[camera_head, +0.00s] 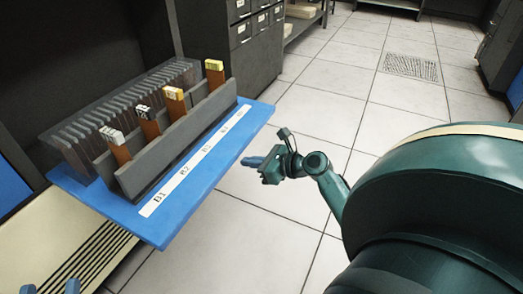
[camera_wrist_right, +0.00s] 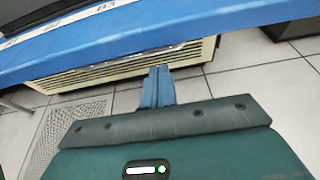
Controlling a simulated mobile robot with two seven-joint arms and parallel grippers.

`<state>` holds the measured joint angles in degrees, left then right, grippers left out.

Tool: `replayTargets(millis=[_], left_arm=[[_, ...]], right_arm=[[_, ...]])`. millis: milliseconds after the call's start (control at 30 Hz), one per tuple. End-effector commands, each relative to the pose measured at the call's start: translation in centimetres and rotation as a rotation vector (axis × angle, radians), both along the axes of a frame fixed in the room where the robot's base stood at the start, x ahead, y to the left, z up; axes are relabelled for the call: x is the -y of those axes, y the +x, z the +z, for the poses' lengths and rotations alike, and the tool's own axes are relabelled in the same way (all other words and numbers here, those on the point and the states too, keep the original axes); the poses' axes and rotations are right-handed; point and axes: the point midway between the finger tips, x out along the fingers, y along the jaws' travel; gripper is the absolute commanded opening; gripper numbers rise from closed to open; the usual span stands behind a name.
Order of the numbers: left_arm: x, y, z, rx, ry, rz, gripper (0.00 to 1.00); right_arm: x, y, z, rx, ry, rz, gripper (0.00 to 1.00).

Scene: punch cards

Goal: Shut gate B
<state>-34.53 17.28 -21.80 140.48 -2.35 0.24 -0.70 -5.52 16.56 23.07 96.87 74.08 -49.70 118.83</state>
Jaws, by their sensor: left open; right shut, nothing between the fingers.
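A blue shelf (camera_head: 165,232) carries a grey slotted rack (camera_head: 185,140) with several brown cards standing upright in it. A label strip (camera_head: 195,162) along the shelf front reads B1, B2, B3 and on. I cannot tell which part is gate B. My right gripper (camera_head: 250,161) is shut and empty, just off the shelf's front edge; in the right wrist view its blue fingers (camera_wrist_right: 158,88) are together below the shelf edge (camera_wrist_right: 165,38). My left gripper (camera_head: 50,288) shows only its separated blue fingertips, at the bottom left.
A clear ribbed divider piece (camera_head: 120,115) stands behind the cards. A cream slatted unit (camera_head: 70,245) is below the shelf. Dark cabinets (camera_head: 250,30) with drawers stand behind. The tiled floor (camera_head: 330,95) to the right is mostly free, with a floor grille (camera_head: 408,66).

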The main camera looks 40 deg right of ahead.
Motion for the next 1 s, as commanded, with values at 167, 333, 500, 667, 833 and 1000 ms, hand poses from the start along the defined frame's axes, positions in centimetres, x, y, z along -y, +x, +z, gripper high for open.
replayTargets(millis=[167,333,500,667,833,1000], left_arm=[[0.0,0.0,-0.2,-0.005,-0.005,-0.001,0.41],[0.0,0.0,-0.2,-0.006,-0.007,-0.003,0.41],[0.1,0.0,-0.1,-0.004,-0.008,-0.004,0.41],[0.1,0.0,0.2,0.0,-0.007,-0.004,0.41],[0.1,0.0,1.5,0.018,0.01,0.001,0.41],[-0.5,-0.1,0.6,-0.011,0.081,0.033,0.41]], right_arm=[[-0.1,-0.1,1.6,-0.002,0.0,0.003,0.0],[-0.1,-0.1,2.0,-0.004,0.001,0.001,0.0],[-0.1,-0.1,2.0,-0.004,0.001,0.001,0.0],[-0.1,-0.1,2.2,-0.005,0.001,0.002,0.0],[-0.1,-0.1,2.9,-0.013,-0.002,0.002,0.0],[-0.1,-0.1,4.4,-0.034,-0.011,0.002,0.0]])
